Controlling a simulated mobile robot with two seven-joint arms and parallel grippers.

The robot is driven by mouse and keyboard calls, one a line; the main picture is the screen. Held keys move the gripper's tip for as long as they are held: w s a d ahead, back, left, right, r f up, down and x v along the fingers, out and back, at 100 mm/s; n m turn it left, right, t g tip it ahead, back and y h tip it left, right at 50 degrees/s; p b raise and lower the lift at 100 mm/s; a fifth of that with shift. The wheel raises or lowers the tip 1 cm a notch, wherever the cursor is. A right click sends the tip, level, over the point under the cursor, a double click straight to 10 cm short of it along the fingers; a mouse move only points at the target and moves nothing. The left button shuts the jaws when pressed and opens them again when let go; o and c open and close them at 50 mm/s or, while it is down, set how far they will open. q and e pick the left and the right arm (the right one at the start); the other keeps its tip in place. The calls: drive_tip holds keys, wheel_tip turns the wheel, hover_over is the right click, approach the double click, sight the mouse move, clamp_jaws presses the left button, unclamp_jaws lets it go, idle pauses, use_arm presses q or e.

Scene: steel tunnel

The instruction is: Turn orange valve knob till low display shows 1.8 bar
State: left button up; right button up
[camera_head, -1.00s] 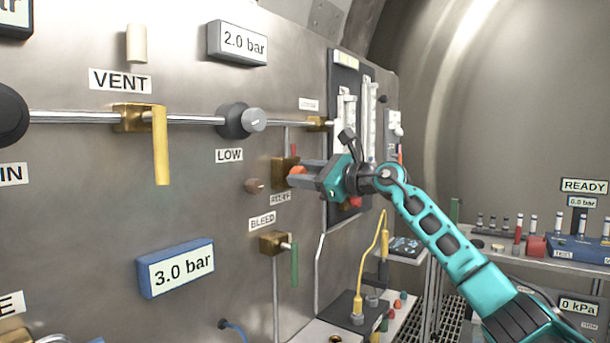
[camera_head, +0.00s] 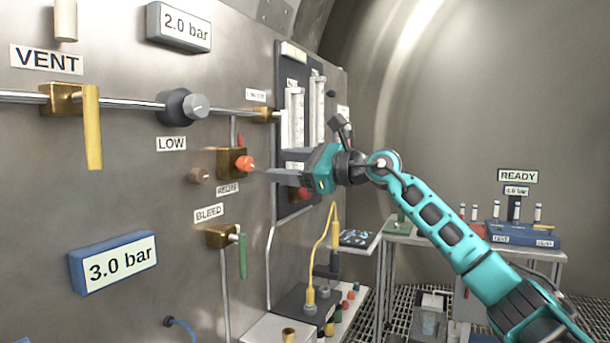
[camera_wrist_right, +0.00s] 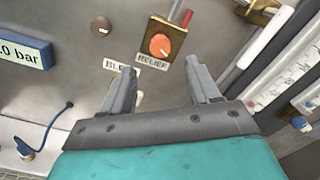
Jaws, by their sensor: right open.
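The orange valve knob (camera_head: 244,163) sits on a brass block (camera_head: 230,165) above the RELIEF label, on the steel panel. In the right wrist view the orange knob (camera_wrist_right: 160,46) shows ahead of the fingertips, with a pale mark on its face. My right gripper (camera_head: 268,174) is open and empty, to the right of the knob and apart from it. In the wrist view its two fingers (camera_wrist_right: 165,78) stand apart below the knob. The display above LOW (camera_head: 180,26) reads 2.0 bar. My left gripper is not in view.
A yellow VENT lever (camera_head: 92,127), grey LOW knob (camera_head: 183,107) and green BLEED lever (camera_head: 243,256) are on the panel. A blue display (camera_head: 112,263) reads 3.0 bar. A dark flowmeter board (camera_head: 308,130) stands behind my gripper. A side table holds a blue READY unit (camera_head: 524,236).

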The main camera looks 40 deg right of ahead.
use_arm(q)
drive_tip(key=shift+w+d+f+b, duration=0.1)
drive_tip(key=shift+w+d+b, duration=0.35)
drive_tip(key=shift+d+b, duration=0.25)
use_arm(e)
drive_tip(key=v, duration=0.4)
drive_tip(key=shift+s, duration=0.15)
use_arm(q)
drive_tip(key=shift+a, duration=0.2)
